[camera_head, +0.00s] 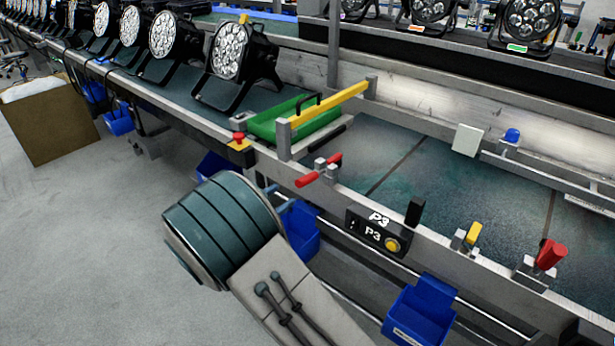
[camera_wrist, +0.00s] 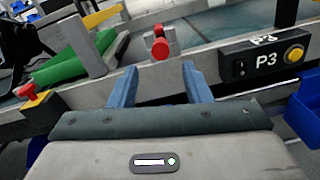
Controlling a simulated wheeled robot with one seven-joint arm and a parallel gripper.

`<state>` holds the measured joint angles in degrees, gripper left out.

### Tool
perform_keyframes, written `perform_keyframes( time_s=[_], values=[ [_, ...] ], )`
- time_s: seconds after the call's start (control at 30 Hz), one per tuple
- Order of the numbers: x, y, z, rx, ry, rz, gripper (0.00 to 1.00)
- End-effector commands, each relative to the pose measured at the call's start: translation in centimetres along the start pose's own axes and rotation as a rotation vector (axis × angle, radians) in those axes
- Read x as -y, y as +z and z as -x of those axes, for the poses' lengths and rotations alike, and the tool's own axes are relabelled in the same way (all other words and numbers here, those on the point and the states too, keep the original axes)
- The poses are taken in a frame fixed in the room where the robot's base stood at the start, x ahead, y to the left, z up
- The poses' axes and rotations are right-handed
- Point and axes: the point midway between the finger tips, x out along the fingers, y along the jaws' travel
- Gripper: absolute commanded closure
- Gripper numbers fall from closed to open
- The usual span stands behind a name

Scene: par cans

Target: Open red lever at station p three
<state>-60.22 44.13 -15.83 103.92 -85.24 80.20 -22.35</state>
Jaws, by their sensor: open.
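A red lever (camera_head: 318,172) sits on a small grey bracket on the bench's front rail, left of the black P3 box (camera_head: 375,233). In the wrist view the red lever (camera_wrist: 160,48) shows its round end towards me, just beyond and between the fingertips. My gripper (camera_wrist: 159,70) is open and empty, with its two blue fingers apart on either side of the lever's line. I see no contact with it. In the head view my gripper (camera_head: 278,196) is mostly hidden behind my wrist, below and left of the lever. The P3 box (camera_wrist: 265,60) is right of the fingers.
A red button (camera_head: 239,137) on a yellow base and a yellow bar (camera_head: 330,103) over a green tray (camera_head: 290,122) lie left. A yellow lever (camera_head: 473,234) and another red lever (camera_head: 550,255) are further right. Blue bins (camera_head: 420,308) hang below the rail.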

Motion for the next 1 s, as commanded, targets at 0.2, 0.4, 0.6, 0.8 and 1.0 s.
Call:
perform_keyframes(
  time_s=[0.2, 0.4, 0.6, 0.8, 1.0],
  values=[
    [0.1, -0.1, -4.9, 0.001, -0.004, -0.001, 0.56],
    [0.1, -0.1, -8.6, -0.001, -0.003, -0.001, 0.56],
    [0.0, -0.1, -10.5, -0.002, -0.001, -0.002, 0.56],
    [0.0, -0.1, -10.9, -0.002, 0.0, -0.002, 0.56],
    [0.0, 0.0, -10.9, -0.002, -0.001, -0.002, 0.7]
  ],
)
